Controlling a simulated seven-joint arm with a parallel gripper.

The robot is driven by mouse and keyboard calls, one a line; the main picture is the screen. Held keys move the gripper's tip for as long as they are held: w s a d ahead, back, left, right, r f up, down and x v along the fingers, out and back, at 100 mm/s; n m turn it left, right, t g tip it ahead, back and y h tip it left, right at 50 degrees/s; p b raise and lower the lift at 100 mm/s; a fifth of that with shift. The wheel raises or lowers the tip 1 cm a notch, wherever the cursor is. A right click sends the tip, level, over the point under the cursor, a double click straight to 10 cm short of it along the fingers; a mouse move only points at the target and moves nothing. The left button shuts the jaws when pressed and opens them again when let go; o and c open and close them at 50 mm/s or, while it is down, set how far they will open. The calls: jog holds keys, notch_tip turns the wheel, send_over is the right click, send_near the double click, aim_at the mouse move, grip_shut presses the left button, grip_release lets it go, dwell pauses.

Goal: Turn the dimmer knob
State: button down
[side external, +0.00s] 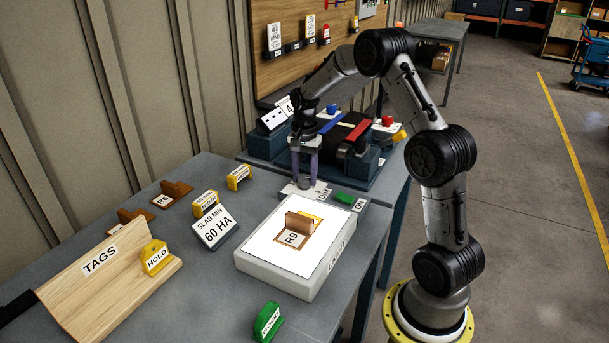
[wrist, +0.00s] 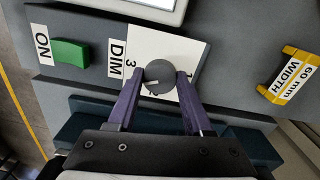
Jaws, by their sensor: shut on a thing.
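The dimmer knob (wrist: 158,80) is a round dark grey knob with a light pointer mark, seen in the wrist view on a white dial plate (wrist: 185,45) printed DIM with numbers. Its pointer lies near the lower side of the dial, by a partly hidden number. My gripper (wrist: 159,86) has its two purple fingers on either side of the knob and is shut on it. In the side external view my gripper (side external: 304,180) points down at the control strip, and its fingers hide most of the knob.
A green ON switch (wrist: 70,54) sits beside the dial; it also shows in the side external view (side external: 345,198). A light box with a white top (side external: 265,240) bears a brown R9 block (side external: 300,226). A yellow width tag (wrist: 288,75) and the belt press (side external: 350,135) are close by.

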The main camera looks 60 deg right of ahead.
aim_at(305, 178)
jog(key=n, duration=1.3)
jog(key=shift+r, duration=0.1)
dwell(0.4)
jog(key=shift+c, duration=1.5)
grip_release()
notch_tip(305, 178, up, 14)
